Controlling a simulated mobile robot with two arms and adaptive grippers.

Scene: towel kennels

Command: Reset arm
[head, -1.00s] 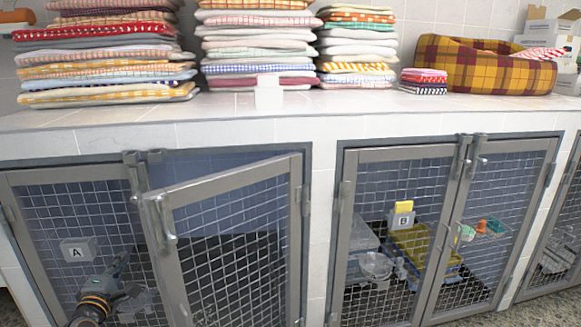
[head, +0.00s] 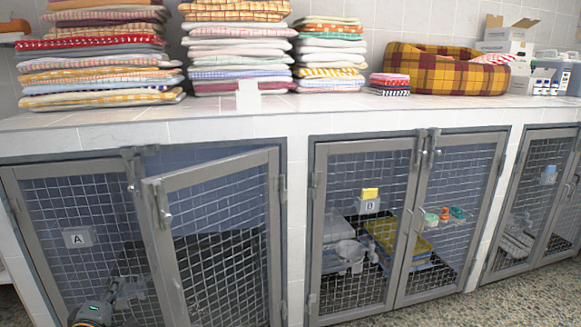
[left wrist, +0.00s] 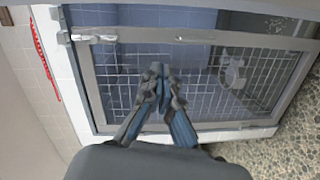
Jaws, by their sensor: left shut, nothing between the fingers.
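My left gripper (head: 127,286) is low at the left in the head view, in front of the mesh of kennel A's left door, partly cut off by the frame's lower edge. In the left wrist view my left gripper (left wrist: 157,72) has its fingers together, with nothing between them. Behind it is a grey-framed mesh door (left wrist: 108,95); I cannot tell whether the fingers touch it. My right gripper is in neither view.
Kennel A's right door (head: 222,235) stands ajar, swung outward. Kennel B's doors (head: 362,225) look shut, with containers and a yellow cloth behind the mesh. Folded towels (head: 97,55) and a plaid pet bed (head: 445,68) sit on the tiled counter. Speckled floor (head: 470,308) is clear at right.

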